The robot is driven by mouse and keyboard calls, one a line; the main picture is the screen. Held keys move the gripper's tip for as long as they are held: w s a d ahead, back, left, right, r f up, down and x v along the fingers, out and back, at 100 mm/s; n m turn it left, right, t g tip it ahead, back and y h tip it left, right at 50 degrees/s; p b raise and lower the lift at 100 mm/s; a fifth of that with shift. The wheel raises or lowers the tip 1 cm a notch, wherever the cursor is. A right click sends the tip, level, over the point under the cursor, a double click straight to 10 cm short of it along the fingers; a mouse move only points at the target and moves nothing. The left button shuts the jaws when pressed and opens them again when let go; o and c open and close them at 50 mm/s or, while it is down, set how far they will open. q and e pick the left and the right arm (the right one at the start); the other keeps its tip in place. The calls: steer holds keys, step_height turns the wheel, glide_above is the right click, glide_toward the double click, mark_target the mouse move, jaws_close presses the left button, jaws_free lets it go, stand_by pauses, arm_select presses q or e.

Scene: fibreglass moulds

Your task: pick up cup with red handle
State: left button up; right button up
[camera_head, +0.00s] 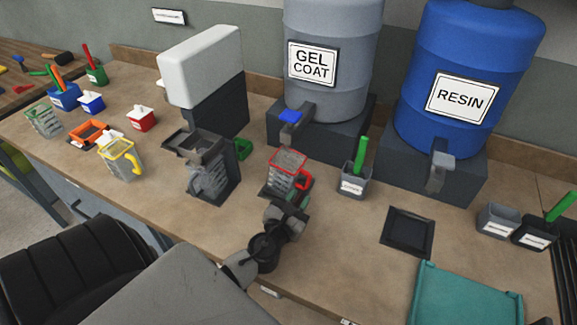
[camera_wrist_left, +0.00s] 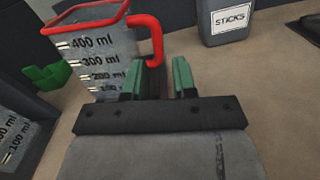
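The clear measuring cup with a red rim and red handle (camera_head: 285,172) stands upright on the bench, below the grey barrel's tap. In the left wrist view the cup (camera_wrist_left: 95,60) is at upper left, with its handle (camera_wrist_left: 157,38) on the right side. My left gripper (camera_head: 298,196) is at the cup's handle side. In the wrist view its two green-padded fingers (camera_wrist_left: 169,78) are apart, close to the handle's lower part. I cannot tell whether the handle lies between the fingers or just beside one. My right gripper is not in view.
A yellow-handled cup (camera_head: 121,163) is farther left. Gel coat (camera_head: 335,35) and resin (camera_head: 462,55) barrels stand behind. A dark square pad (camera_head: 408,230) and teal tray (camera_head: 465,298) lie right.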

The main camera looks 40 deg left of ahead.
mark_target(307, 184)
arm_select(q)
steer(key=p+x, duration=0.1)
steer(key=x, duration=0.4)
steer(key=shift+r, duration=0.2)
steer(key=shift+w, duration=0.35)
steer(key=shift+s, duration=0.1)
jaws_close()
